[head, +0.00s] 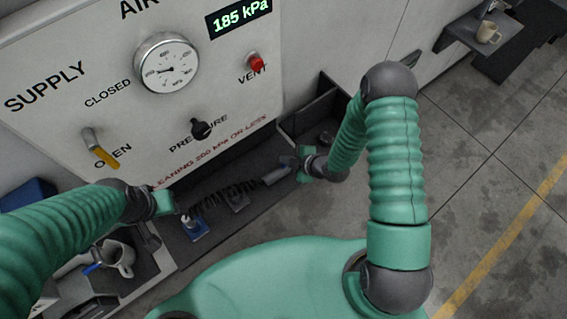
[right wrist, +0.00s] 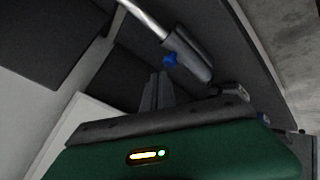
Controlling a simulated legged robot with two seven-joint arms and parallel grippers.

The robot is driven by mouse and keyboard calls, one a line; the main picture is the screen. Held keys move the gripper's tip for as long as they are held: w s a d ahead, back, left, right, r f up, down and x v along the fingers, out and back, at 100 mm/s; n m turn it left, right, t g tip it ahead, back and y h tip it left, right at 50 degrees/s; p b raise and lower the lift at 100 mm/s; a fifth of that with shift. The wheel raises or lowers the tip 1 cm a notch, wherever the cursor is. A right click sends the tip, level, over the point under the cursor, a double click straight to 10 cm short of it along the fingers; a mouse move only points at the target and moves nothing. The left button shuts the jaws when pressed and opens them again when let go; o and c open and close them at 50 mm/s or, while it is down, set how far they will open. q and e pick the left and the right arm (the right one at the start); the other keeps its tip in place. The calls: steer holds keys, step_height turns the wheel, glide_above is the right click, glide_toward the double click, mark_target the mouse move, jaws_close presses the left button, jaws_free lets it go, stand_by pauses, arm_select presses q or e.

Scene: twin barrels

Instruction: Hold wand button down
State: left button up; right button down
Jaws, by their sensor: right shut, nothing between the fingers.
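The wand (head: 276,176) is a grey cylinder at the end of a dark coiled hose (head: 235,195), below the panel in the head view. In the right wrist view the wand (right wrist: 190,58) has a silver tube and a blue button (right wrist: 170,60) on its side. My right gripper (head: 297,165) is shut with nothing between its fingers. Its fingertips (right wrist: 157,80) are close below the blue button; I cannot tell if they touch it. My left gripper (head: 172,207) is near the left end of the hose, its fingers too small and dark to read.
The air panel has a gauge (head: 166,64), a display (head: 240,17) reading 185 kPa, a red vent button (head: 256,63), a black pressure knob (head: 201,128) and a yellow-handled valve (head: 100,150). Open floor lies at right.

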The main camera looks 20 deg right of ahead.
steer(key=shift+f, duration=0.1)
stand_by(0.7)
steer(key=shift+f+b, duration=0.3)
steer(key=shift+b, duration=0.1)
steer(key=shift+f+b, duration=0.45)
steer(key=shift+b, duration=0.05)
stand_by(0.5)
steer(key=shift+s, duration=0.1)
stand_by(1.9)
steer(key=shift+r+p, duration=0.65)
steer(key=shift+r, duration=0.25)
step_height(320, 180, up, 5)
steer(key=p, duration=0.3)
steer(key=shift+p, duration=0.3)
